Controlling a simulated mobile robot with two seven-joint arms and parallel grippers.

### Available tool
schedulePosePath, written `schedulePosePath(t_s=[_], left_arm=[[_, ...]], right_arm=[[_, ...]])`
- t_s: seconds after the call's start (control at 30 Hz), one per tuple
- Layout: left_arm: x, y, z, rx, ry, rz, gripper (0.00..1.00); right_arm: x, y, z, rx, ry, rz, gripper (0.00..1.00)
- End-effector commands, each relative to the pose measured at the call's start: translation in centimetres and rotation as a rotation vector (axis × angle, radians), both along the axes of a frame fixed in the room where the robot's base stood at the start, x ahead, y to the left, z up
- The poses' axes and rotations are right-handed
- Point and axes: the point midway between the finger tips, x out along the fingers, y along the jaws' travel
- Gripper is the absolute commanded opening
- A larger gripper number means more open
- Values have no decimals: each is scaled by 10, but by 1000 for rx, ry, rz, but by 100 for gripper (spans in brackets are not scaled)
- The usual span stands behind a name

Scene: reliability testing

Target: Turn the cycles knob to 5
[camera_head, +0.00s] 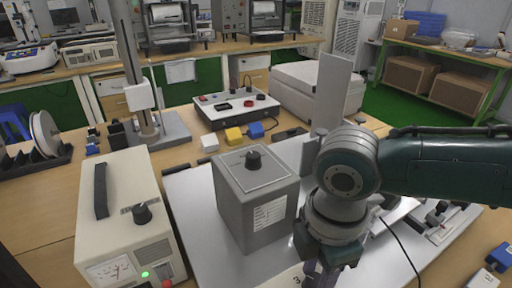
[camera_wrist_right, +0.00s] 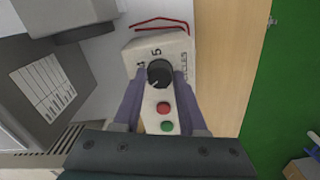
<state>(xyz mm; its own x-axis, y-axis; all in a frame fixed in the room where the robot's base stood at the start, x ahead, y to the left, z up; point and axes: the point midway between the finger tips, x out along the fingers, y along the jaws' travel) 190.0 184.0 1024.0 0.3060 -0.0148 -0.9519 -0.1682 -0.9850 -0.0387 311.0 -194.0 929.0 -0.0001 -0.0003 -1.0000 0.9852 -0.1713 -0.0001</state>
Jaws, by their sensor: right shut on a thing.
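The cycles knob (camera_wrist_right: 160,73) is round and black, on a pale control box (camera_wrist_right: 182,47) marked "CYCLES". A "5" and what looks like a "4" are printed beside the knob. A small light mark shows on the knob, but I cannot tell exactly where it points. My right gripper (camera_wrist_right: 160,78) has its two fingers on either side of the knob, shut on it. In the head view my right gripper (camera_head: 321,272) reaches down at the bottom edge. A corner of the box (camera_head: 288,279) with a "3" shows there; the knob is hidden. My left gripper is not in view.
A red button (camera_wrist_right: 163,108) and a green button (camera_wrist_right: 167,126) sit near the knob. A grey box with a black knob (camera_head: 258,190) stands left of my right arm. A cream power unit (camera_head: 122,215) is farther left.

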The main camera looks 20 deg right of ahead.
Motion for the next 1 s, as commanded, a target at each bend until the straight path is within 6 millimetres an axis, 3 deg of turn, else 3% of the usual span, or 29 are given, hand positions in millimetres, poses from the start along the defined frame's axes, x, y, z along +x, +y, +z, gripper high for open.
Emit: schedulePosePath(t_s=[0.03, 0.3, 1.0], left_arm=[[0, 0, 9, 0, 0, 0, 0], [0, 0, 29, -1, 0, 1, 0], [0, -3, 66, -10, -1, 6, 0]], right_arm=[[-1, 1, 5, 2, 4, -45, 0], [-1, 1, 4, 2, 4, -301, 0], [-1, 2, 2, 2, 4, -964, 0]])
